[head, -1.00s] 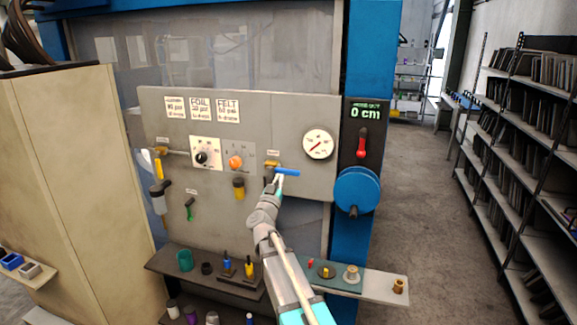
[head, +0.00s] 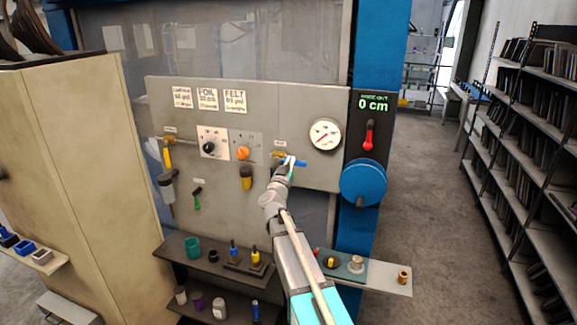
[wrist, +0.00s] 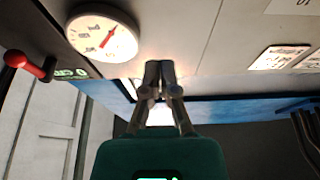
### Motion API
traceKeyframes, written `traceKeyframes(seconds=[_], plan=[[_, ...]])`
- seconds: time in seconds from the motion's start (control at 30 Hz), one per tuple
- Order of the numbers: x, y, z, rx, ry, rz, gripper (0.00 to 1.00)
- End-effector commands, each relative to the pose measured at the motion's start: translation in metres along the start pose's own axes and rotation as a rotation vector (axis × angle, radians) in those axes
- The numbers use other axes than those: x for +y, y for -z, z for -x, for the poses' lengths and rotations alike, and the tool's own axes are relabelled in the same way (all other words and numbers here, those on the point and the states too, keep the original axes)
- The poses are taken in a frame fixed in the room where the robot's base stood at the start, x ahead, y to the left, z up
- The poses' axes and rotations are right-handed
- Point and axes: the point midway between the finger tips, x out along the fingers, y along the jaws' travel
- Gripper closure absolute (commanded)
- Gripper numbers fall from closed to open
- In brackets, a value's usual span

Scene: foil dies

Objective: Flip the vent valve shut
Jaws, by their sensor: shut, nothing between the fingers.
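A valve with a blue lever (head: 300,163) sits on the grey panel, left of and below the round gauge. The lever lies roughly level and points right. Its label is too small to read, so I cannot tell for sure that it is the vent valve. My gripper (head: 289,161) is at the lever, its fingertips overlapping the lever's left half; I cannot tell whether they touch. In the wrist view my gripper (wrist: 159,68) has its fingers together with nothing between them. The valve body is partly hidden behind the fingers.
The panel (head: 225,187) also carries the gauge (head: 325,134), an orange knob (head: 242,153), a yellow lever (head: 167,156) and a green lever (head: 198,199). A blue wheel (head: 363,184) stands at right. A shelf with small items (head: 383,275) juts out below. Floor at right is clear.

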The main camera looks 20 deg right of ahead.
Motion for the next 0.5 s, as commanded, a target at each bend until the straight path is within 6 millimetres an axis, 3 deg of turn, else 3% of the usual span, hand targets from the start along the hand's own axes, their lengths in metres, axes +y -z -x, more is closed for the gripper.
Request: traceKeyframes(seconds=[0.03,0.3,0.47,0.5], plan=[[-0.001,0.002,-0.012,0.000,0.000,0.001,1.00],[-0.001,0.001,-0.048,-0.001,0.000,0.000,1.00],[-0.001,0.000,-0.065,0.000,0.001,0.000,1.00],[-0.001,-0.006,-0.059,0.000,0.002,-0.001,1.00]])
